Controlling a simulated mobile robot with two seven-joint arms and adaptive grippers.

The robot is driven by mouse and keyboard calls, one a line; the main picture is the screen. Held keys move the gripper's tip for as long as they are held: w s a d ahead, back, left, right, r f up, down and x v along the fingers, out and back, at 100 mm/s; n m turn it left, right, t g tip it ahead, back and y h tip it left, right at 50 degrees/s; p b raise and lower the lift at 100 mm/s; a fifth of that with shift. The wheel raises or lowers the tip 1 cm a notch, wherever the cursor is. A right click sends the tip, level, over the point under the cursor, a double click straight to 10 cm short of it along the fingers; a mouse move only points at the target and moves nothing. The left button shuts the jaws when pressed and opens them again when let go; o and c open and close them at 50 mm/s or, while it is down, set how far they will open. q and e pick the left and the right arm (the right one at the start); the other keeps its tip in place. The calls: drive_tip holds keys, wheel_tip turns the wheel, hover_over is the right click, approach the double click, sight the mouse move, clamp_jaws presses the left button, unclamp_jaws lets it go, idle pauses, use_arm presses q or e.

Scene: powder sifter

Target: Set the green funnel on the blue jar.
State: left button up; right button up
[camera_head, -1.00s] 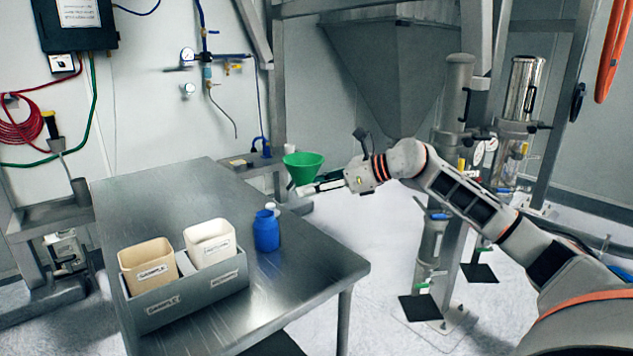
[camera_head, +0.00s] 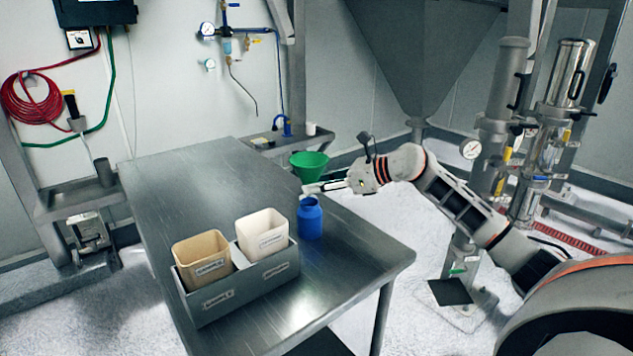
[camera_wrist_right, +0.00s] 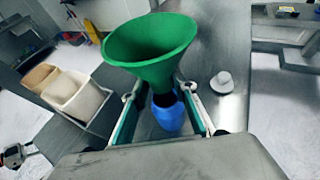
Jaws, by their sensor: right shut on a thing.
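The green funnel (camera_head: 309,163) is held upright, wide end up, over the edge of the steel table in the head view. The blue jar (camera_head: 310,218) stands upright on the table, below the funnel in the picture. My right gripper (camera_head: 314,188) is shut on the funnel. In the right wrist view the funnel (camera_wrist_right: 150,52) covers part of the jar (camera_wrist_right: 168,115), which shows between my right gripper's fingers (camera_wrist_right: 160,100). The jar's dark mouth shows partly. I cannot tell whether the spout touches it. My left gripper is not in view.
A grey tray (camera_head: 243,288) with a tan bin (camera_head: 202,262) and a white bin (camera_head: 262,237) stands left of the jar on the steel table (camera_head: 200,180). A white lid-like piece (camera_wrist_right: 222,84) lies beside the jar. The table's far left part is clear.

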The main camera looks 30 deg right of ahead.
sight(317, 204)
wheel_tip(317, 204, down, 4)
drive_tip(key=shift+f+b, duration=0.25)
drive_tip(key=shift+b, duration=0.85)
drive_tip(key=shift+s+a+f, duration=0.1)
drive_tip(key=shift+f, duration=0.55)
drive_tip(key=shift+f+b, duration=0.1)
drive_tip(key=shift+b, duration=0.25)
drive_tip(key=shift+r, duration=0.4)
drive_tip(key=shift+r+p, duration=0.4)
drive_tip(key=shift+r, duration=0.45)
idle(0.4)
